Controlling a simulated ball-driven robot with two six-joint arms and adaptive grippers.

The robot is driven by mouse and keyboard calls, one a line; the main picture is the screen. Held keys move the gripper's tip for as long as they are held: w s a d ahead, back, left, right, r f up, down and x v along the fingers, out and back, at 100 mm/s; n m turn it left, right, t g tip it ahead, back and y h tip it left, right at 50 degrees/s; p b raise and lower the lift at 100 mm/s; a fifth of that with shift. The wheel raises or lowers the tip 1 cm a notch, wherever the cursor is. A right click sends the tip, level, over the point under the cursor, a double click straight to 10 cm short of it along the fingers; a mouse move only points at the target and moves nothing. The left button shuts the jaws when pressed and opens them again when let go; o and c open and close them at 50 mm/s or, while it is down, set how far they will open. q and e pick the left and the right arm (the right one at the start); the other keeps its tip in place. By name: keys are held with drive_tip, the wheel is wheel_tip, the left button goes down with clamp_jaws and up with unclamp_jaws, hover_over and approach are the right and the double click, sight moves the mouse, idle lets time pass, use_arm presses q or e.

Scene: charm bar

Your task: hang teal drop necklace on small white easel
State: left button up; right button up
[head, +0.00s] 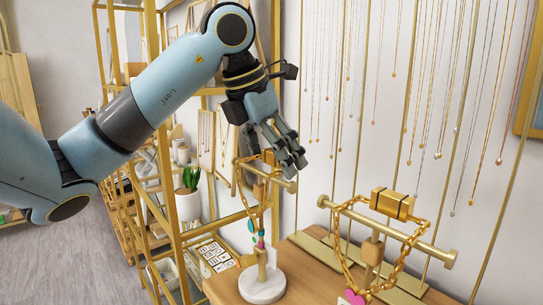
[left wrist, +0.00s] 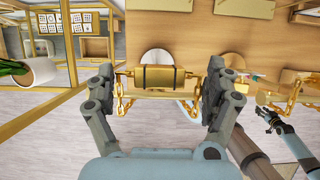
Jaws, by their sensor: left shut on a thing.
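The teal drop necklace hangs at a gold T-bar stand with a round white base (head: 262,284). Its gold chain (head: 258,192) runs down to a small teal drop (head: 253,226). My left gripper (head: 292,160) is at the top of this stand, fingers pointing down. A pale easel-like panel (head: 225,143), probably the small white easel, stands on the shelf behind, partly hidden. My right gripper (left wrist: 270,115) shows small at the right.
A second gold T-bar stand (head: 430,247) holds a chunky chain with a pink heart (head: 352,297), close at the right. A gold-framed shelf (head: 172,190) with a potted plant (head: 190,180) stands behind on the left. Thin necklaces hang along the wall.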

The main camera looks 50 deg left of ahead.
use_arm(q)
drive_tip(key=shift+f, duration=0.25)
drive_tip(key=o, duration=1.4)
drive_tip(key=shift+w+a, duration=0.1)
drive_tip(key=shift+a, duration=0.15)
drive_tip(key=shift+d+r, duration=0.1)
drive_tip(key=shift+d, duration=0.05)
drive_tip(key=shift+p, duration=0.35)
drive_tip(key=b+v, duration=0.1)
drive_tip(key=v, duration=0.1)
drive_tip(key=b+v, duration=0.1)
drive_tip(key=v, duration=0.1)
drive_tip(key=shift+s+r, duration=0.1)
drive_tip(key=shift+s, duration=0.25)
drive_tip(key=v, duration=0.6)
drive_tip(key=shift+r, duration=0.15)
drive_tip(key=shift+s, duration=0.1)
